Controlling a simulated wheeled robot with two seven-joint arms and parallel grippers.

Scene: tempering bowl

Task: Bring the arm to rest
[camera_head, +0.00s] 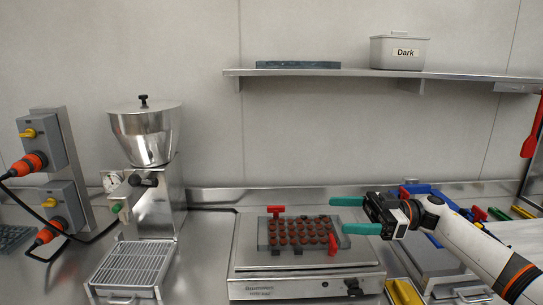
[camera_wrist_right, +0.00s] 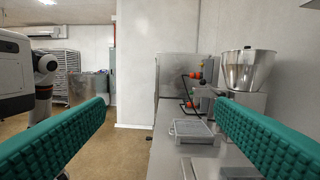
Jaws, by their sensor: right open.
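My right gripper (camera_head: 352,215) reaches in from the right in the head view, with its two green fingers spread apart and pointing left. Nothing is between the fingers. The gripper is in front of the right end of the mould (camera_head: 262,236), a tray with rows of brown-red rounds and red clips, which lies on the flat steel machine (camera_head: 310,283). I cannot tell whether the fingers are clear of the mould. In the right wrist view the ribbed green fingers (camera_wrist_right: 160,103) stand wide apart with open room between them. My left gripper is not in view.
A steel hopper machine (camera_head: 145,135) with a grated tray (camera_head: 130,265) stands left. Grey socket boxes (camera_head: 42,142) with orange plugs are further left. A shelf (camera_head: 340,73) holds a "Dark" bin (camera_head: 398,53) and a blue-grey slab (camera_head: 298,65). Coloured tools and blue bins (camera_head: 425,190) crowd the right.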

